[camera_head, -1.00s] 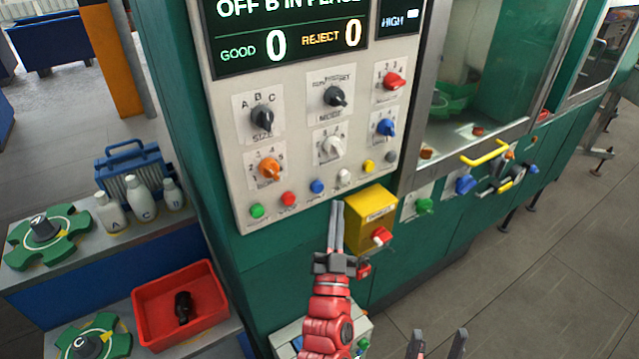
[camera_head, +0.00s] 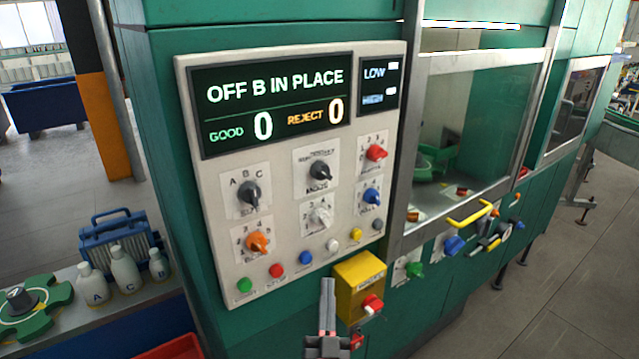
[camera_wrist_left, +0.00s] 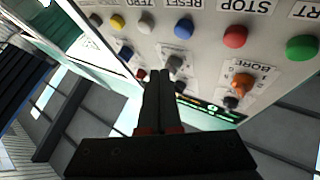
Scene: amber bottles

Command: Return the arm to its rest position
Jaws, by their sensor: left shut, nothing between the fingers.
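My left gripper (camera_head: 328,304) shows at the bottom middle of the head view, shut and empty. It is in front of the lower edge of the control panel (camera_head: 300,245), left of the yellow box (camera_head: 358,285) with a red switch. In the left wrist view its fingers (camera_wrist_left: 159,88) lie together, with the panel's buttons and knobs beyond. I cannot tell from these views whether it touches anything. My right gripper is not in the head view.
The green machine (camera_head: 180,120) carries the panel, whose screen reads "OFF B IN PLACE". A yellow handle (camera_head: 470,215) and green knob (camera_head: 414,269) stick out at right. White bottles (camera_head: 124,268) and a green star wheel (camera_head: 30,308) stand at left. Open floor (camera_head: 570,290) lies at right.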

